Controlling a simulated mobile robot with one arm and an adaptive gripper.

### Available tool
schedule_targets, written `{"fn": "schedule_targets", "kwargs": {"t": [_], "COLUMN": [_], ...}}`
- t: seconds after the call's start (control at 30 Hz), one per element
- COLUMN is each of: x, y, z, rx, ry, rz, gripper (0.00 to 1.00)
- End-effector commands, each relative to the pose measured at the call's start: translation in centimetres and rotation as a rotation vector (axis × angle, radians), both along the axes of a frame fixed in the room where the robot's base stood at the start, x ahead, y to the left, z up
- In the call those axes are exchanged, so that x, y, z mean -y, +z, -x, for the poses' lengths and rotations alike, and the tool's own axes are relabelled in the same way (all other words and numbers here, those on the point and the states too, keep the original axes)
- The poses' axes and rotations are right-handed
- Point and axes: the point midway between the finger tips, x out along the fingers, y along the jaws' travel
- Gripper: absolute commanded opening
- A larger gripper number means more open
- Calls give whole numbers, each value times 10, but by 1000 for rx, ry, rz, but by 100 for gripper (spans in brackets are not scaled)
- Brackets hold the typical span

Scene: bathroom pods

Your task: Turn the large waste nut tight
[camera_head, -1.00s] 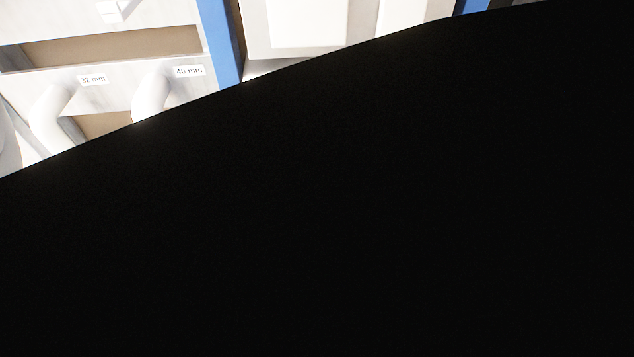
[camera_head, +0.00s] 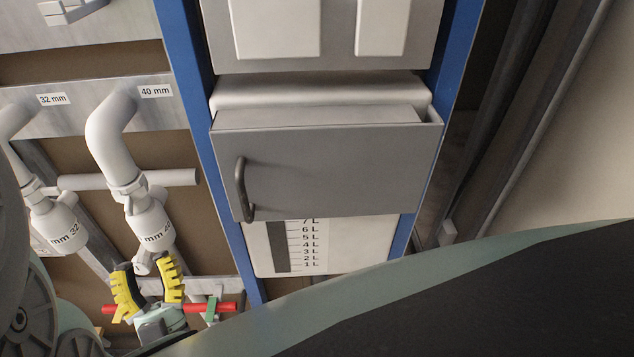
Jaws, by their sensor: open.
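The large waste fitting (camera_head: 150,226), a white collar marked 40 mm, sits on the white 40 mm pipe (camera_head: 110,135) at the left. Part of its lettering is turned out of sight. The smaller fitting (camera_head: 63,227), marked 32 mm, is to its left. My gripper (camera_head: 146,266) is open, its two yellow ridged fingers pointing up, just below the large fitting. A short white piece of pipe shows between the fingertips. I cannot tell whether the fingers touch anything.
A red pipe (camera_head: 225,307) with a green lever (camera_head: 211,309) runs low behind my gripper. A grey drawer front (camera_head: 325,170) with a dark handle (camera_head: 243,188) stands to the right, between blue posts (camera_head: 190,60). A litre scale (camera_head: 308,245) is under it.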

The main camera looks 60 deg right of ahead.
Motion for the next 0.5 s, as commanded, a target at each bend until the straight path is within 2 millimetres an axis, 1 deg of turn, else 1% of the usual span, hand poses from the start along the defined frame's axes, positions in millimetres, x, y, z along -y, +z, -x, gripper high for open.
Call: {"fn": "schedule_targets", "kwargs": {"t": [0.03,0.2,0.4,0.5], "x": [5,19,32,36], "y": [14,39,59,65], "z": [-6,-26,-45,-51], "rx": [5,5,4,3], "ry": [-6,-5,-6,-5], "rz": [3,4,2,1], "gripper": [37,37,37,37]}}
